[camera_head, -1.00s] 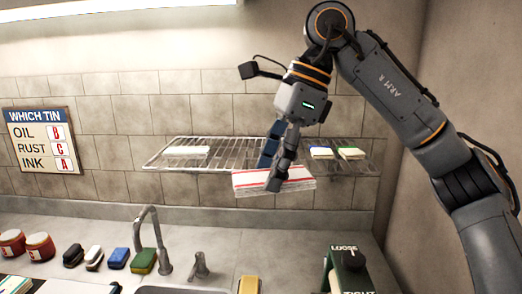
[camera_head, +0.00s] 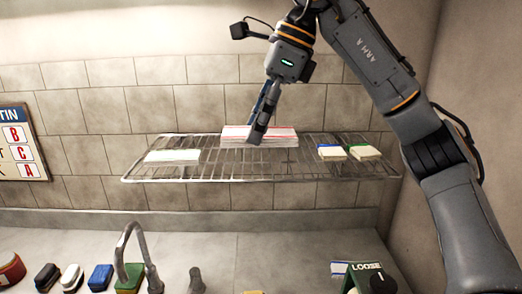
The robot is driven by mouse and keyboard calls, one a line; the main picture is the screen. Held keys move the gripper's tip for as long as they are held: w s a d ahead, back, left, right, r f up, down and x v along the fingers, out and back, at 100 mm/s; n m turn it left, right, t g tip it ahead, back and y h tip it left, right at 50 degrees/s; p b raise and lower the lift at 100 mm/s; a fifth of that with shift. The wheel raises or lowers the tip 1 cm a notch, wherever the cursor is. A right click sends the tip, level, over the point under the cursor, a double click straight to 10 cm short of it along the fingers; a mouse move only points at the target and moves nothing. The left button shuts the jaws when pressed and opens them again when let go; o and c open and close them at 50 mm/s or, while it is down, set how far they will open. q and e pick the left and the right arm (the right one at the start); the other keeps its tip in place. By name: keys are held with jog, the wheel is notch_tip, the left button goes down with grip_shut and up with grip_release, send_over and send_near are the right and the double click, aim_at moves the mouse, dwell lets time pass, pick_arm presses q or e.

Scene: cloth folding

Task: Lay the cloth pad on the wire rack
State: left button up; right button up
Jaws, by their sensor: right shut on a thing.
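The cloth pad (camera_head: 285,138) is a flat, white folded pad with red stripes. My right gripper (camera_head: 257,136) comes down from above and is shut on it, with the fingers covering part of its front. The wire rack (camera_head: 225,172) is a metal grid shelf at the wall. The pad is level over the rear middle of the rack; I cannot tell whether it touches the wires. My left gripper is not in view.
A white pad (camera_head: 173,156) lies on the rack's left part. Two small pads, one with blue (camera_head: 331,152) and one with green (camera_head: 364,152), lie on its right. The front middle of the rack is bare. A faucet (camera_head: 130,255) stands below.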

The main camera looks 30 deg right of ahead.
jog(key=w+d+f, duration=0.2)
jog(key=w+d, duration=0.1)
jog(key=w, duration=0.1)
jog(key=p, duration=0.2)
send_over(257, 171)
jog(key=s, duration=0.1)
jog(key=f, duration=0.4)
jog(key=shift+d+f, duration=0.3)
jog(key=shift+d, duration=0.1)
jog(key=shift+f, duration=0.15)
jog(key=shift+w+d+f, duration=0.2)
jog(key=shift+f, duration=0.05)
notch_tip(257, 171, down, 3)
jog(key=shift+w+r+p, duration=0.15)
jog(key=shift+p, duration=0.3)
jog(key=shift+f, duration=0.35)
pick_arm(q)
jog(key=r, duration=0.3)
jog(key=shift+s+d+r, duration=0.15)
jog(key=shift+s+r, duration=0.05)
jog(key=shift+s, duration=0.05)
pick_arm(e)
jog(key=shift+d, duration=0.1)
